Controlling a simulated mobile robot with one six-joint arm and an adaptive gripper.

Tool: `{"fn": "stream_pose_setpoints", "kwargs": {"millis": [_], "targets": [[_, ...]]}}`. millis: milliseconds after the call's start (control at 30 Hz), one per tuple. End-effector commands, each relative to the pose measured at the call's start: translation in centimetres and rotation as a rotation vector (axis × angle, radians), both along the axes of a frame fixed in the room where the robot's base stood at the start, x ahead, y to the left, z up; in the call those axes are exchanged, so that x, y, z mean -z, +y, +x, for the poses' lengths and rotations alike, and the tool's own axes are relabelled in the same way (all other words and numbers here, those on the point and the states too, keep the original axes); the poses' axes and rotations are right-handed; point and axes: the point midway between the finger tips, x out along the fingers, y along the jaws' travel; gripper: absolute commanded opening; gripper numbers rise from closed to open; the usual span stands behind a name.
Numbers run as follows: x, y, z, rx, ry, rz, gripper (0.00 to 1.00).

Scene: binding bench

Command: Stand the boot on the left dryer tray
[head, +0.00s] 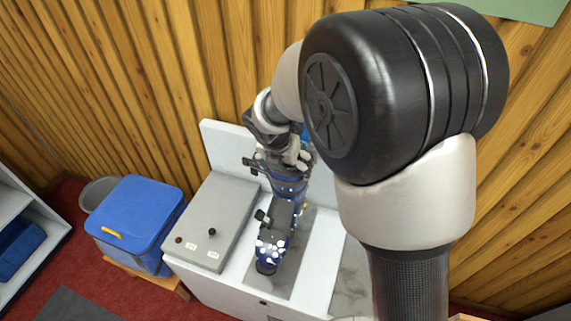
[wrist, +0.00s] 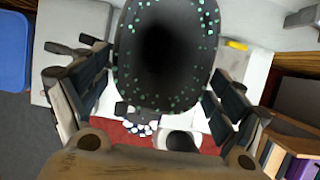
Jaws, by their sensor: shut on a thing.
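The boot (head: 275,238) is dark blue and black with white specks, upright with its toe toward the front of the white bench. My gripper (head: 283,160) is above it and shut on the top of its shaft. In the wrist view the boot's dark, speckled opening (wrist: 165,45) fills the space between my fingers. The left dryer tray (head: 292,280) is a grey strip under the boot, partly covered by it. I cannot tell whether the sole touches the tray. A second grey tray (head: 350,283) lies to the right, partly hidden by my arm.
A grey control box (head: 215,215) with a black knob sits left of the trays. A blue lidded bin (head: 135,215) stands further left, before a grey bucket (head: 97,193). A wooden wall (head: 150,80) rises behind. White shelves (head: 15,215) stand at far left.

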Motion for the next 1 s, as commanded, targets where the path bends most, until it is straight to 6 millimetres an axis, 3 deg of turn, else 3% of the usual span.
{"fn": "stream_pose_setpoints", "kwargs": {"millis": [1000], "targets": [[7.8,0.1,0.2,-0.002,-0.007,0.001,0.22]]}}
